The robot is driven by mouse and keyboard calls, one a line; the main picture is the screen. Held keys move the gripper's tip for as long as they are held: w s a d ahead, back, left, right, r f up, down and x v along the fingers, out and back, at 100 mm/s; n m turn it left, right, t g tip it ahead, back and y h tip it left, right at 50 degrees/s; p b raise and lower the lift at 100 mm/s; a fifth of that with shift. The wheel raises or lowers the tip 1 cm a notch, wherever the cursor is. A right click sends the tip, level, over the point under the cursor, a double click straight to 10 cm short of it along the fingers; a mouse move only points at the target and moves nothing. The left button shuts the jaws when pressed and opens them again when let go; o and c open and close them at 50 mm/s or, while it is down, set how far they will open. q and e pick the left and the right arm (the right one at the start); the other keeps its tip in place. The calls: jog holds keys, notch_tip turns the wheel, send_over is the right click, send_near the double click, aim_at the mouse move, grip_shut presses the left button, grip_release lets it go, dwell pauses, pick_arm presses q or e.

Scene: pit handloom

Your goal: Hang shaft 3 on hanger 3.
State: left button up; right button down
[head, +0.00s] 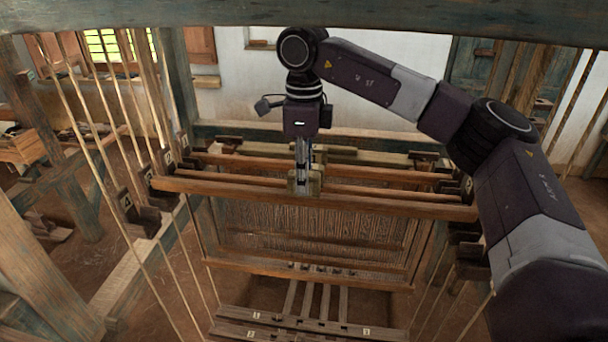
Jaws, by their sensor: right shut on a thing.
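The shaft held by my right gripper (304,183), apparently shaft 3, has a long brown top bar (230,190) running across the middle of the head view. A heddle panel (300,225) and a lower bar (240,266) show below. My right gripper comes down from above and is shut on the pale block at the middle of the top bar. The bar's left end is close to a dark labelled hanger (148,178), likely hanger 3; I cannot tell whether they touch. The right end lies near the right cords, partly beside my arm. My left gripper is not in view.
Other shaft bars (370,173) lie close behind the held one. A hanger marked 4 (127,203) hangs nearer at left. Slanting cords (90,110) flank both sides. A loom beam (300,14) crosses the top; treadles (300,325) lie below.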

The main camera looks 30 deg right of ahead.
jog(key=shift+w+f+b, duration=0.1)
jog(key=shift+f+b, duration=0.3)
jog(key=shift+f, duration=0.4)
jog(key=shift+f+b, duration=0.7)
jog(key=shift+f, duration=0.45)
jog(key=c, duration=1.6)
grip_release()
notch_tip(320, 180, up, 12)
jog(key=shift+r, duration=0.1)
